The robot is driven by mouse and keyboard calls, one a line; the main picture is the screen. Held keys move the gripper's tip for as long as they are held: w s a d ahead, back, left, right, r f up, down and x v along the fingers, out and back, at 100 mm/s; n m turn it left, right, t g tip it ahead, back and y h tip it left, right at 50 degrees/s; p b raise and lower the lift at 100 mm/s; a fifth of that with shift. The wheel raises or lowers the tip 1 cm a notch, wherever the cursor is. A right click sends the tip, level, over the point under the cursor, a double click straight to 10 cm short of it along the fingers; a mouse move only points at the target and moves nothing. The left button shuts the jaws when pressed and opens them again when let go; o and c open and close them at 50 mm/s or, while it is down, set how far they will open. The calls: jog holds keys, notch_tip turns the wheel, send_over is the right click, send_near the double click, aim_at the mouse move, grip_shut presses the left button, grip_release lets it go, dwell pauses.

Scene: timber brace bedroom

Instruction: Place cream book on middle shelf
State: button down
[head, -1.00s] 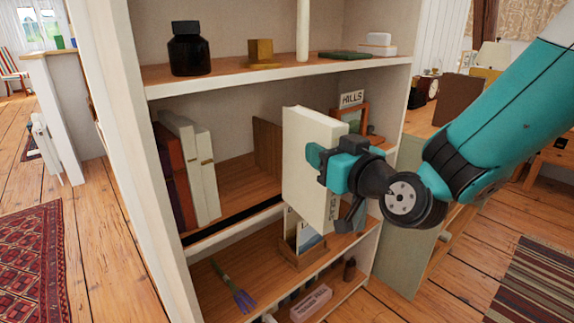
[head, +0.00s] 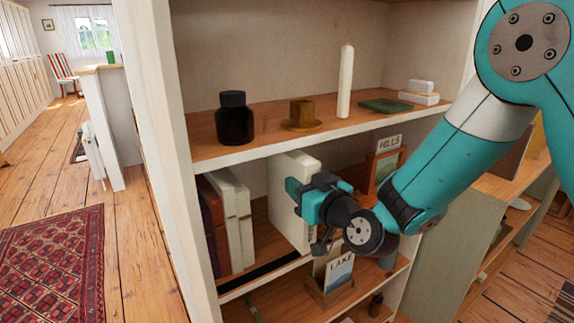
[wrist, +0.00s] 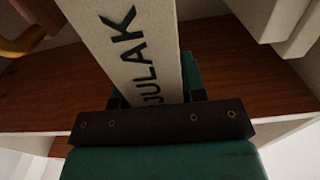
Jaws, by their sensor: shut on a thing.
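The cream book (head: 288,203) stands upright in my gripper (head: 308,204), inside the opening of the middle shelf (head: 262,268). In the head view its lower end is close to the shelf board, but I cannot tell whether it touches. My gripper is shut on the book from the front right side. In the wrist view the book's spine (wrist: 130,45) shows dark letters and runs away from the jaws over the brown shelf board (wrist: 45,92). Part of the book is hidden behind my gripper.
Red and cream books (head: 228,220) stand at the left of the middle shelf. A framed HILLS sign (head: 388,146) stands to the right. The upper shelf (head: 265,135) holds a black jar (head: 234,122) and other items. A LAKE card (head: 338,274) stands in a holder below.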

aim_at(287, 171)
jog(key=p+x, duration=0.2)
jog(key=x, duration=0.3)
jog(key=shift+w+a+r+p, duration=0.2)
jog(key=shift+w+p, duration=0.1)
jog(key=shift+p, duration=0.05)
jog(key=shift+w+f, duration=0.15)
jog(key=shift+f, duration=1.7)
jog(key=shift+b, duration=0.3)
jog(key=c, duration=0.7)
grip_release()
jog(key=shift+f, duration=0.15)
